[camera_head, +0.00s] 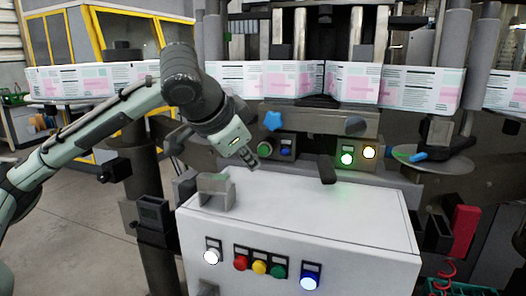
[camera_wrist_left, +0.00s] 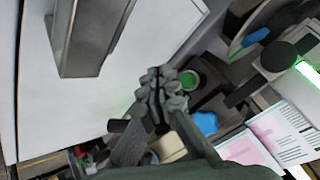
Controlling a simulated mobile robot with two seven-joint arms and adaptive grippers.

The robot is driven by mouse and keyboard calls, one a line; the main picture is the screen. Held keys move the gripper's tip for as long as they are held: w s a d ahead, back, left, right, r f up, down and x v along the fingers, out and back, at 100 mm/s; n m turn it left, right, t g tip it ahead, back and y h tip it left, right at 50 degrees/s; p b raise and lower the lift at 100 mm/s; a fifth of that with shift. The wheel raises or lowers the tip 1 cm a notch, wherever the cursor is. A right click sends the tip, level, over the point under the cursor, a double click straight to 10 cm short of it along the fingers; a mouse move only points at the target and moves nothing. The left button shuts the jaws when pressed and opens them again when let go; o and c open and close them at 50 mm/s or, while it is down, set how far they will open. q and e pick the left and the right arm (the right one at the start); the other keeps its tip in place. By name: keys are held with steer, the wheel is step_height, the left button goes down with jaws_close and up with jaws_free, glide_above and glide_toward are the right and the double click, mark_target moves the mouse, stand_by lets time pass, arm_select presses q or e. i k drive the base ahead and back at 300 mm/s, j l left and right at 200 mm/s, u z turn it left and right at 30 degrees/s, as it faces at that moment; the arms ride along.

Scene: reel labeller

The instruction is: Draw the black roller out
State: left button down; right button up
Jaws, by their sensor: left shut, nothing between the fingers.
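A short black cylinder that looks like the black roller (camera_head: 326,168) sticks out toward me above the back of the white cabinet (camera_head: 310,205), just left of the lit green button. In the left wrist view the roller (camera_wrist_left: 277,57) shows its round end at the upper right. My left gripper (camera_head: 252,162) is shut and empty above the cabinet's back left part, left of the roller and apart from it. Its closed fingertips (camera_wrist_left: 156,82) show in the left wrist view near a green button. My right gripper is not in view.
A grey metal bracket (camera_head: 216,190) stands on the cabinet's left side, close to my left gripper. A blue star knob (camera_head: 272,121) and a dark oval knob (camera_head: 356,126) sit on the bar behind. A printed label web (camera_head: 295,79) crosses above. The cabinet top's right side is clear.

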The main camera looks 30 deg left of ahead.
mark_target(327, 34)
steer(key=k+l, duration=0.8)
steer(key=l, duration=0.1)
